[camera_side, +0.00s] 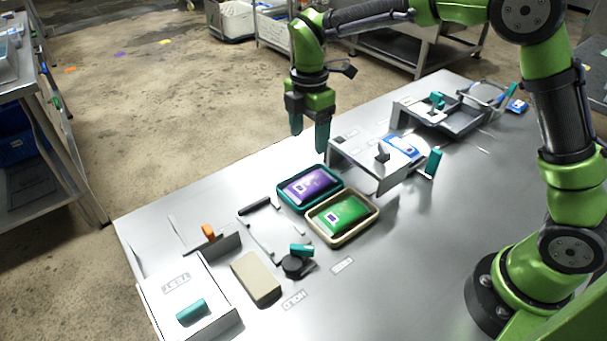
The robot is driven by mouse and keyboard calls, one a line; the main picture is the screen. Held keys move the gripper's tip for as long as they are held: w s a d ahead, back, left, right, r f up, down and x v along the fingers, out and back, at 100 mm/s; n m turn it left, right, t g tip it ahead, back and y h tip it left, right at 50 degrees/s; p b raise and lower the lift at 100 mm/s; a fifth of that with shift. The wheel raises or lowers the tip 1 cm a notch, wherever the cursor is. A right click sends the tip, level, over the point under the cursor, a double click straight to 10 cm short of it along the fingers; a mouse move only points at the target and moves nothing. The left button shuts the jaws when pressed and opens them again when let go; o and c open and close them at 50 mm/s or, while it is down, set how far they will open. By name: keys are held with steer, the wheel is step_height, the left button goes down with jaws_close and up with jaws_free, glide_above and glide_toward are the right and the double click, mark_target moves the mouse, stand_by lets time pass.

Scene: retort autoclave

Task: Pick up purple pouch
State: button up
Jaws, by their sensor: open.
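The purple pouch (308,187) lies flat in a teal-rimmed tray (283,200) near the middle of the table. It has a white label and shows fully. My gripper (310,138) hangs above the table, behind and above the purple pouch in the side view. Its two dark teal fingers point down, are apart and hold nothing. The gap between the fingertips and the pouch is clear.
A green pouch (344,214) lies in a cream-rimmed tray (346,242) next to the teal one. A metal fixture (365,168) with a blue-and-white item stands to the right. A white TEST box (205,311), beige block (256,279) and black knob (293,266) are at the front left.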

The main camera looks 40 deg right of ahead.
mark_target(307, 183)
step_height(307, 183, down, 13)
steer(key=shift+s+a+f, duration=0.1)
steer(key=shift+a+f, duration=0.05)
stand_by(0.4)
steer(key=c, duration=0.7)
steer(key=shift+c, duration=0.2)
